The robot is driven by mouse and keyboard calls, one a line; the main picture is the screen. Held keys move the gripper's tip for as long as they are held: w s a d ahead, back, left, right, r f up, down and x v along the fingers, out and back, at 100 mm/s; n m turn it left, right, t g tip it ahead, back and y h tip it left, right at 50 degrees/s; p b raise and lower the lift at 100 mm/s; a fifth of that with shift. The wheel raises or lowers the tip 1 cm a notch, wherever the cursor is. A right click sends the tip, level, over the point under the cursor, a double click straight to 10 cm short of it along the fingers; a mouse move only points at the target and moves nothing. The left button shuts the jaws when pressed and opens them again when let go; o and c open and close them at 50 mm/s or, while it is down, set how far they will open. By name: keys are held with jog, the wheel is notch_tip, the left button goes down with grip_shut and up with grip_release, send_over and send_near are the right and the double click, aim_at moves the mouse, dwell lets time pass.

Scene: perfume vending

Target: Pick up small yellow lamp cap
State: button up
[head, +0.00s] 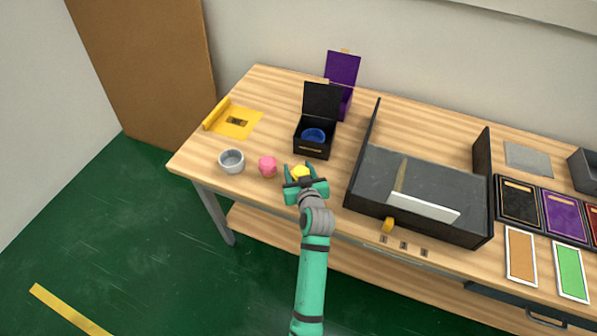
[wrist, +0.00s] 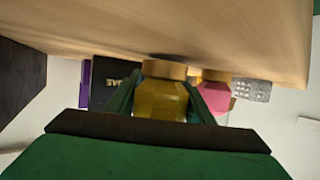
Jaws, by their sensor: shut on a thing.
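The small yellow lamp cap (head: 300,172) is at the front edge area of the wooden table in the head view. My gripper (head: 302,180) is around it and shut on it. In the wrist view the yellow cap (wrist: 160,98) sits between the two green fingers, with a tan round part at its top as pictured. The fingers hide part of its sides. I cannot tell whether it touches the table.
A pink piece (head: 268,166) and a grey cup (head: 231,161) stand to the left. A black box (head: 314,146) with a blue ring stands behind. A large dark tray (head: 420,229) is close on the right.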

aim_at(298, 167)
jog(key=shift+r, duration=0.5)
jog(key=s+r, duration=0.4)
jog(key=r, duration=0.1)
jog(key=s+r, duration=0.1)
jog(key=r, duration=0.2)
jog(key=shift+s+d, duration=0.2)
jog(key=shift+s, duration=0.2)
jog(key=s+r, duration=0.3)
jog(key=s, duration=0.5)
jog(key=shift+s+d+r, duration=0.15)
jog(key=shift+d, duration=0.05)
